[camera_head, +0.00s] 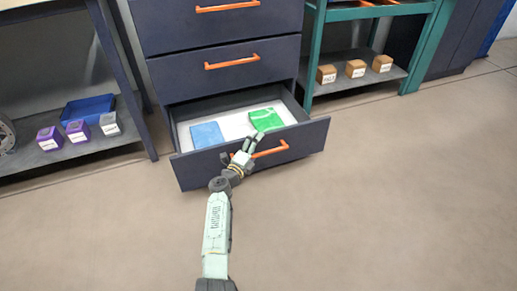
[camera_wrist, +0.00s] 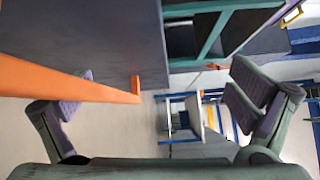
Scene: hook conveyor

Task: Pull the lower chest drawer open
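The lower chest drawer (camera_head: 300,141) stands partly open, pulled out from the dark blue chest (camera_head: 225,55). Its orange handle (camera_head: 271,150) is on the drawer front, just to the right of my gripper (camera_head: 248,146). A blue item (camera_head: 207,135) and a green item (camera_head: 265,119) lie inside on the pale drawer floor. In the wrist view my gripper (camera_wrist: 160,88) has its fingers wide apart. The orange handle (camera_wrist: 70,84) there crosses in front of the left finger and partly hides it. I cannot tell whether they touch.
Two upper drawers are shut, with orange handles (camera_head: 231,62). A left shelf (camera_head: 75,149) holds a blue tray (camera_head: 88,107) and several small boxes. A green-framed shelf (camera_head: 350,82) with three brown boxes stands right of the chest. The floor (camera_head: 370,210) in front is clear.

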